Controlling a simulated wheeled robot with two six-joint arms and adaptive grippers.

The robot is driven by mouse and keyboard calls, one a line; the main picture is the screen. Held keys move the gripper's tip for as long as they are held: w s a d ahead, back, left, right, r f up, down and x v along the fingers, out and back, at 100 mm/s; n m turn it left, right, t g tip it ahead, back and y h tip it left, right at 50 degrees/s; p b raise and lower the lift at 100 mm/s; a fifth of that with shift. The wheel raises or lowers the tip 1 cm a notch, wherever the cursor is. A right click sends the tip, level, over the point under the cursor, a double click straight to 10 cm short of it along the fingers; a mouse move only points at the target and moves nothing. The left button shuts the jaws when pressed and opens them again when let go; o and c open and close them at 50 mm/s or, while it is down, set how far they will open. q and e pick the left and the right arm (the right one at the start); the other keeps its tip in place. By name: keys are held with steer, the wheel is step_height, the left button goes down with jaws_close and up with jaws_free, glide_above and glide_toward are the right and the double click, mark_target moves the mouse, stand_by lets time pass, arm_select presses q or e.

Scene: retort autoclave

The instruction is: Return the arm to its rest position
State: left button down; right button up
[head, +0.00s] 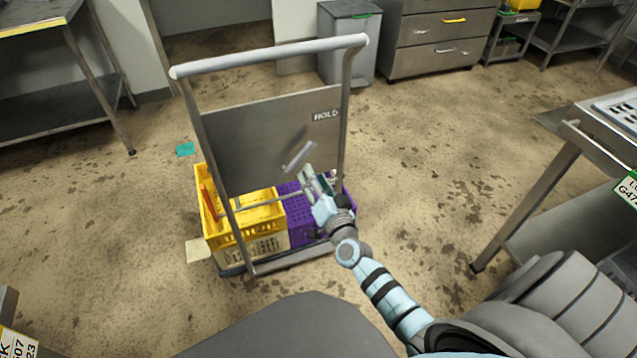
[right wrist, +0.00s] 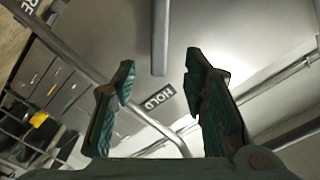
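My right arm reaches forward from the lower right in the head view. My right gripper (head: 318,180) is in front of the grey panel of a push cart (head: 255,140), above its crates. In the right wrist view the two green fingers (right wrist: 165,85) stand wide apart with nothing held between them. A grey bar (right wrist: 160,40) shows beyond the fingertips, against the panel; it also shows in the head view (head: 299,155). My left gripper is not in view.
The cart carries a yellow crate (head: 262,218) and a purple crate (head: 300,225), and its push handle (head: 270,55) rises above them. A metal table (head: 540,190) stands at the right. A grey bin (head: 348,45) and drawers (head: 440,40) are at the back.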

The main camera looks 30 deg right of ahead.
steer(key=shift+s+a, duration=0.2)
steer(key=shift+s, duration=0.9)
